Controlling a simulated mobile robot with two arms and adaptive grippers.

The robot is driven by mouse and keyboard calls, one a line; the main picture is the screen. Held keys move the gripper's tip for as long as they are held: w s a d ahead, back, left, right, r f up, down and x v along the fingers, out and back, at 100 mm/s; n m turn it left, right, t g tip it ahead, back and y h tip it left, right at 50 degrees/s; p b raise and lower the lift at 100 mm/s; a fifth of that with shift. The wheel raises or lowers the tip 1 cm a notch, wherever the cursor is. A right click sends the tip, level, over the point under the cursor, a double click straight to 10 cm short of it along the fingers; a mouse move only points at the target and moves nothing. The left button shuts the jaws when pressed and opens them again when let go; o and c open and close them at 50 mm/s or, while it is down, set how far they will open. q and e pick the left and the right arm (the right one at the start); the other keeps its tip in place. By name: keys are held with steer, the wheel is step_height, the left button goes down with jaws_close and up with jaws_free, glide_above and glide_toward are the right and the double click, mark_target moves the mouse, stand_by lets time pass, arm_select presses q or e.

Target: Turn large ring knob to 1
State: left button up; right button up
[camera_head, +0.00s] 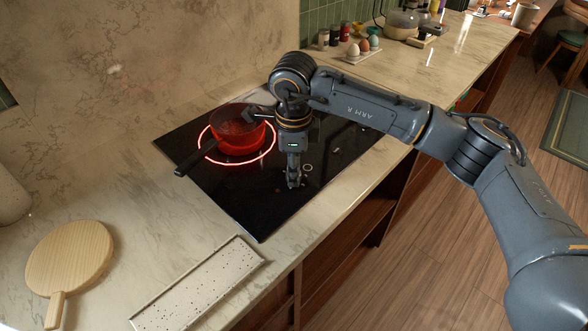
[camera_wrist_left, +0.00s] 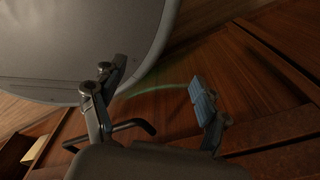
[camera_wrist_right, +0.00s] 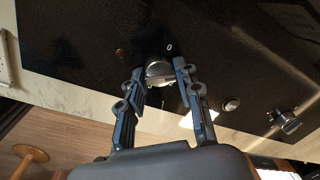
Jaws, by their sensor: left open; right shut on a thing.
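My right gripper (camera_head: 293,183) points down at the front of the black cooktop (camera_head: 255,205). In the right wrist view my right gripper (camera_wrist_right: 158,80) is shut on a round silver knob (camera_wrist_right: 158,70), one finger on each side. A white "0" is printed beside this knob. A second silver knob (camera_wrist_right: 285,120) stands apart, with a small round button (camera_wrist_right: 231,104) between them. A cooking ring (camera_head: 273,152) glows red under a red pot (camera_head: 238,138). My left gripper (camera_wrist_left: 155,78) is open and empty, seen only in the left wrist view.
The pot's dark handle (camera_head: 188,163) points to the front left. A round wooden board (camera_head: 70,255) and a speckled tray (camera_head: 197,290) lie on the marble counter to the left. Eggs in a holder (camera_head: 362,52) and spice jars (camera_head: 335,36) stand at the back.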

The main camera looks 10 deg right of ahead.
steer(key=shift+s+f, duration=0.1)
stand_by(0.3)
steer(key=o, duration=1.1)
steer(key=shift+r, duration=0.2)
steer(key=r, duration=1.1)
steer(key=shift+s+a+r, duration=0.15)
steer(key=shift+s+r, duration=0.2)
steer(key=shift+s, duration=0.05)
steer(key=shift+s+f, duration=0.1)
